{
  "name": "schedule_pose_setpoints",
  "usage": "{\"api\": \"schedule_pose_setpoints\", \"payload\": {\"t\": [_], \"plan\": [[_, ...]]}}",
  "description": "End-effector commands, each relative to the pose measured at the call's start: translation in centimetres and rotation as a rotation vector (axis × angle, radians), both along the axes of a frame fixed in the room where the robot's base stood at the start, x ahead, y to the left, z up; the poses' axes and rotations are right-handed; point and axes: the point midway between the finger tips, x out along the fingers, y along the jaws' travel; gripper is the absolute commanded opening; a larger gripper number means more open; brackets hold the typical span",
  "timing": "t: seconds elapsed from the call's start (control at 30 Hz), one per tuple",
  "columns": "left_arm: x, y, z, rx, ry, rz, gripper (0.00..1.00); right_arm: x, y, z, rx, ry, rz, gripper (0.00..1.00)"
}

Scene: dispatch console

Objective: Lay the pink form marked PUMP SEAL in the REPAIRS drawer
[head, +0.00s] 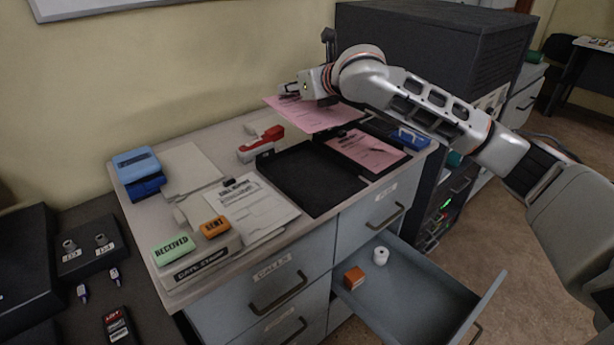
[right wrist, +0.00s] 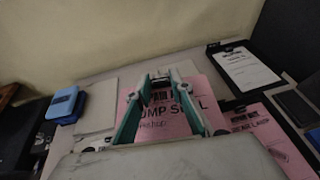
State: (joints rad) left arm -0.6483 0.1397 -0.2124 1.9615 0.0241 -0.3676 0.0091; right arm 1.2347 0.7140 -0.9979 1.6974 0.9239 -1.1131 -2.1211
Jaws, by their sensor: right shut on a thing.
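A pink form (head: 318,118) hangs in the air above the back of the cabinet top in the head view. In the right wrist view the form (right wrist: 165,118) reads PUMP SEAL. My right gripper (head: 291,91) is shut on its far edge; its fingers also show in the right wrist view (right wrist: 161,79). An open drawer (head: 420,295) sticks out low at the front right of the cabinet, with its label hidden. I cannot tell whether it is the REPAIRS drawer. My left gripper is not in view.
Another pink form (head: 368,152) lies in a black tray beside an empty black tray (head: 300,178). A red stapler (head: 262,142), a clipboard (head: 240,205) and stamps (head: 172,250) crowd the top. The open drawer holds an orange box (head: 354,278) and white roll (head: 380,256); its right side is clear.

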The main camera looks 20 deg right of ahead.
Motion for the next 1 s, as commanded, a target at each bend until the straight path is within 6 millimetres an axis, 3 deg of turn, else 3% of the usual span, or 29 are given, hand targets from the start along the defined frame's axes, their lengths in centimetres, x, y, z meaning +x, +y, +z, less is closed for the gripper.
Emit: {"api": "schedule_pose_setpoints", "payload": {"t": [0.37,0.47,0.7,1.0], "plan": [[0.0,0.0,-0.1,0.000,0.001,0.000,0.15,0.1,0.0,-0.4,0.000,0.002,0.001,0.03],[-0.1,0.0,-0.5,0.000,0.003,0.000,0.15,0.1,0.0,-2.1,0.000,0.005,0.001,0.03],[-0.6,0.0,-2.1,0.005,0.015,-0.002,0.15,0.0,0.0,-8.1,0.001,0.009,0.001,0.03],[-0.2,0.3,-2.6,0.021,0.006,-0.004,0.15,0.0,0.0,-14.5,0.002,0.006,0.001,0.03]]}}
